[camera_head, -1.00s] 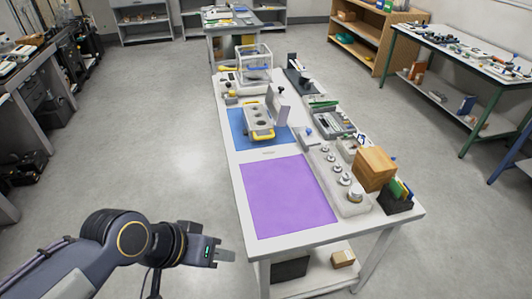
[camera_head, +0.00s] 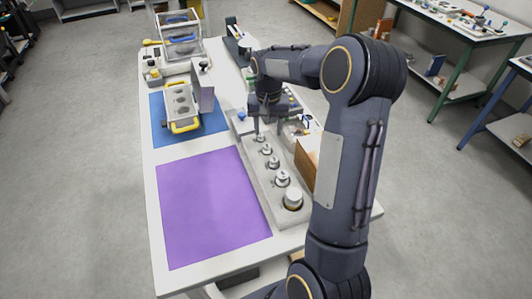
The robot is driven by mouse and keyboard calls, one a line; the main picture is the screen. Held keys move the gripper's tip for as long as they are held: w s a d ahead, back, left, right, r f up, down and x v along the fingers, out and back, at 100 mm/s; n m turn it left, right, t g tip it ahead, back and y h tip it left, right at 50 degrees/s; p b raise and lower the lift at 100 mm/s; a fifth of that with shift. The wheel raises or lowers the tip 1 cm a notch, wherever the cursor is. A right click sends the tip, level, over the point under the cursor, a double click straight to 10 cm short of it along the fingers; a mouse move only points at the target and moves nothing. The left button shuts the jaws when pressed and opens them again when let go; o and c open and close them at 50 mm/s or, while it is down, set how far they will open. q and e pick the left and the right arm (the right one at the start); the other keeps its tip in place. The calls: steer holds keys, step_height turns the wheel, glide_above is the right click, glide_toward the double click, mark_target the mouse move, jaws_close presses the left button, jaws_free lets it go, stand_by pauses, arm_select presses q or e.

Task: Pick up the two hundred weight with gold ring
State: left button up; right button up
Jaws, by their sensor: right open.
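A row of metal weights stands in a pale grey tray (camera_head: 258,187) right of the purple mat, growing larger toward the front. The largest weight (camera_head: 292,199) is at the front end and has a yellowish ring at its base. Smaller ones are behind it, such as one weight (camera_head: 282,179) and another weight (camera_head: 273,163). Markings and ring colours on the smaller ones are too small to tell. My right gripper (camera_head: 267,131) points down, open, over the far end of the tray near the smallest weights, which it partly hides. My left gripper is not in view.
The purple mat (camera_head: 210,205) is bare. A blue mat (camera_head: 158,124) behind it bears a yellow-handled holder (camera_head: 183,110). A clear case (camera_head: 180,45) stands farther back. A wooden box (camera_head: 306,160) stands right of the tray, partly hidden by my right arm.

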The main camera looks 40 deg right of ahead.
mark_target(267, 146)
steer(key=f, duration=0.4)
steer(key=f+p, duration=0.1)
steer(key=f, duration=0.1)
steer(key=shift+a+f, duration=0.25)
steer(key=shift+a, duration=0.05)
jaws_close()
